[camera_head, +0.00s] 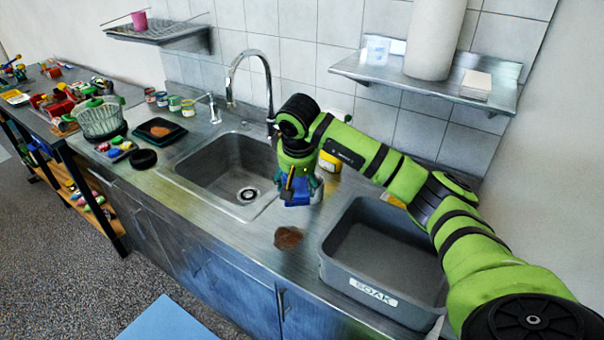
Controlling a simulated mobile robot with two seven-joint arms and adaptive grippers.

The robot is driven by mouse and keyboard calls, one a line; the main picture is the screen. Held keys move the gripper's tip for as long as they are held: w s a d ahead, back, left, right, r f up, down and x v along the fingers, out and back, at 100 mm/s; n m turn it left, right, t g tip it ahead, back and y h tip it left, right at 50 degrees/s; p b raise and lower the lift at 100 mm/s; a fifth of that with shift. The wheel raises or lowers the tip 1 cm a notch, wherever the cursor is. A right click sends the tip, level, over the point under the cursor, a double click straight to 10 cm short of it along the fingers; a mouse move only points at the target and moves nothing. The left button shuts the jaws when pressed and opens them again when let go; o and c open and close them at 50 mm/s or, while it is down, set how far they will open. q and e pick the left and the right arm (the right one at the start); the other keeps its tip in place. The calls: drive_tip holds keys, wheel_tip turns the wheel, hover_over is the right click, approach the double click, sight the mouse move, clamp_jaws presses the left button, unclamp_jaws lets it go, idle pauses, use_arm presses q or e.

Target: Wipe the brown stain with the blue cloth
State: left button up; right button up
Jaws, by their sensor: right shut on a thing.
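The brown stain (288,237) is a dark irregular patch on the steel counter, between the sink and the grey bin. My right arm reaches in from the lower right, over the grey bin. My right gripper (289,192) points down beside the sink's right edge, behind the stain. It is shut on the blue cloth (302,191), which shows bunched around the fingers. The cloth is apart from the stain in the picture. The fingers partly hide the cloth, and I cannot tell whether it touches the counter. My left gripper is not in view.
The sink (207,165) with a tall faucet (269,92) lies left of the stain. A grey bin marked SOAK (345,283) stands to its right. A yellow container (328,160) is behind the gripper. Dishes, jars and a colander (101,121) fill the left counter.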

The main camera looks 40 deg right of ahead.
drive_tip(key=shift+w+d+f, duration=0.1)
drive_tip(key=shift+d+f, duration=0.25)
drive_tip(key=shift+f, duration=0.3)
drive_tip(key=shift+f+b, duration=0.75)
drive_tip(key=shift+b, duration=0.1)
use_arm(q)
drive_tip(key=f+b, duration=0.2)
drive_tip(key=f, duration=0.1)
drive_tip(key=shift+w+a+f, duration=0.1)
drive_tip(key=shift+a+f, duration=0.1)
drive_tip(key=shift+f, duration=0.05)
use_arm(e)
wheel_tip(320, 180, down, 3)
drive_tip(key=shift+r, duration=0.1)
